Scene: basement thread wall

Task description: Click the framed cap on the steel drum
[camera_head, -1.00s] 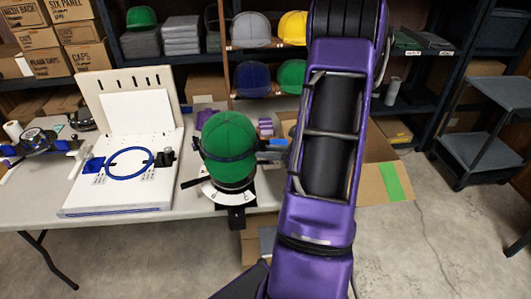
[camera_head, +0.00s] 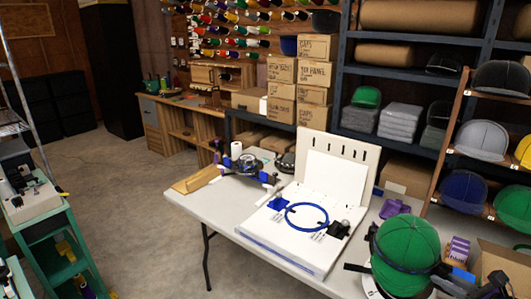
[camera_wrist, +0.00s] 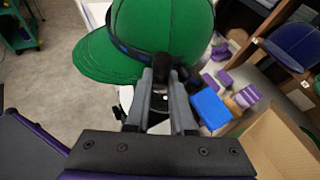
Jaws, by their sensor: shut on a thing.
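The green cap (camera_head: 408,248) is at the right end of the table in the head view, with a dark blue frame band (camera_head: 384,262) around it. In the wrist view the cap (camera_wrist: 165,28) fills the top, its brim to the left. My gripper (camera_wrist: 161,84) is shut on a dark part of the cap frame (camera_wrist: 122,48), below the cap in that view. Under the cap is a white curved plate (camera_head: 372,286), mostly hidden. I cannot make out a steel drum in these frames.
A white board with a blue hoop (camera_head: 307,217) stands left of the cap on the table (camera_head: 215,205). A round device with blue clamps (camera_head: 243,165) is further left. Green-framed equipment (camera_head: 68,240) stands at the left edge. Open floor (camera_head: 140,185) lies between. Shelves stand behind.

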